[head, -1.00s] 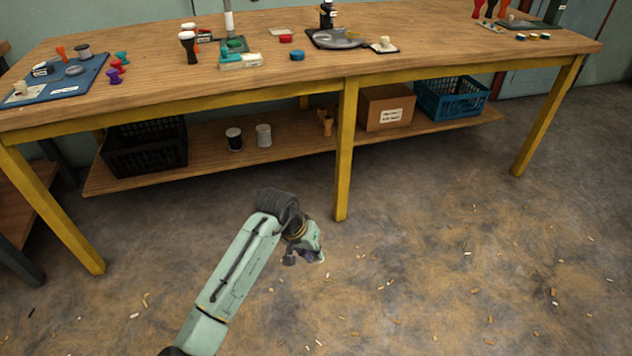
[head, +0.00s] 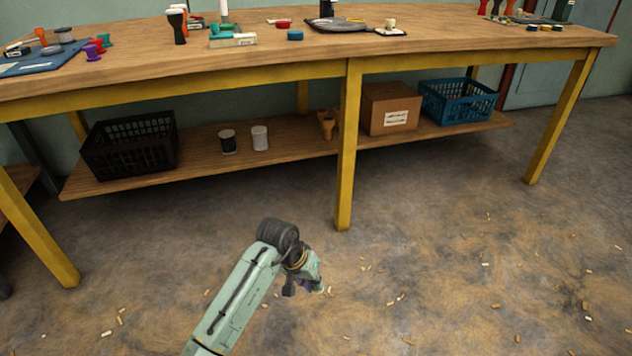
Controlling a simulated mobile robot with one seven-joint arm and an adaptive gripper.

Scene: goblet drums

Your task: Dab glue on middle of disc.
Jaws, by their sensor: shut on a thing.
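My gripper (head: 310,287) is low over the floor in front of the bench, well apart from everything on the top. It points down and away, small in the picture. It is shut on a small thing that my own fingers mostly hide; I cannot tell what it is. A flat grey disc (head: 345,24) lies on a dark mat at the back middle of the bench. Another small grey disc-like piece (head: 64,37) is on the blue mat (head: 30,68) at the left. I cannot tell which disc is the task's, nor make out glue.
The wooden bench (head: 240,64) has yellow legs, one (head: 346,150) just beyond my arm. Goblet-shaped pieces (head: 178,25) and small red and blue lids stand on top. The lower shelf holds a black crate (head: 128,148), spools, a cardboard box (head: 390,108) and a blue basket (head: 458,100). Chips litter the floor.

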